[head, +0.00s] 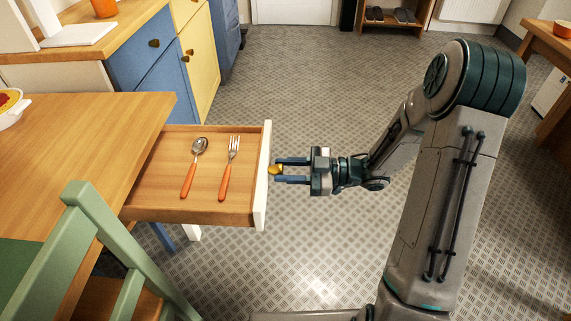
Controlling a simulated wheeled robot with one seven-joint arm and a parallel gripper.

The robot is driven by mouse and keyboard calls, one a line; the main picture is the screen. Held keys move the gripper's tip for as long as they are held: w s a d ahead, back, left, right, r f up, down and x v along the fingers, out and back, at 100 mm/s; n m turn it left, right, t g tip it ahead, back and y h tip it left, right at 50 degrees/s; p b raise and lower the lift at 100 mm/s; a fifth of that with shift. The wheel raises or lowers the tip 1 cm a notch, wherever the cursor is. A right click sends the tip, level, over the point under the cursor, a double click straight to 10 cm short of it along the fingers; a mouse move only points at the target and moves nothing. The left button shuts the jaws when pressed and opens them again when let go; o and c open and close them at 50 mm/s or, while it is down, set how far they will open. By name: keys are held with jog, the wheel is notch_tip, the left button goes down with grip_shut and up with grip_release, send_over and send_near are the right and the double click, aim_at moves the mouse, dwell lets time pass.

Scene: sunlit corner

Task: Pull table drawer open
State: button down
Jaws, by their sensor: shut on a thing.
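The table drawer (150,206) is pulled out to the right from under the wooden table (75,150). Its white front panel (262,190) stands well apart from the table edge. A spoon (188,180) and a fork (224,180), both with orange handles, lie inside on the drawer's wooden floor. A small gold knob (273,170) sits on the front panel. My gripper (278,170) reaches it from the right, with one blue finger on each side of the knob. The gripper is shut on the knob, which is partly hidden between the fingers.
A green chair (112,235) stands at the table's near side, close to the drawer's near corner. Blue cabinet drawers (150,70) and a yellow cabinet door (197,55) are behind. A shoe rack (392,18) stands at the back. The patterned floor (320,120) right of the drawer is clear.

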jog(key=shift+s, duration=0.1)
jog(key=c, duration=1.1)
grip_release()
jog(key=shift+o, duration=0.2)
jog(key=shift+d, duration=0.1)
jog(key=d+p, duration=0.2)
jog(key=d, duration=1.1)
jog(key=shift+s+d+p, duration=0.35)
jog(key=shift+s+d, duration=0.05)
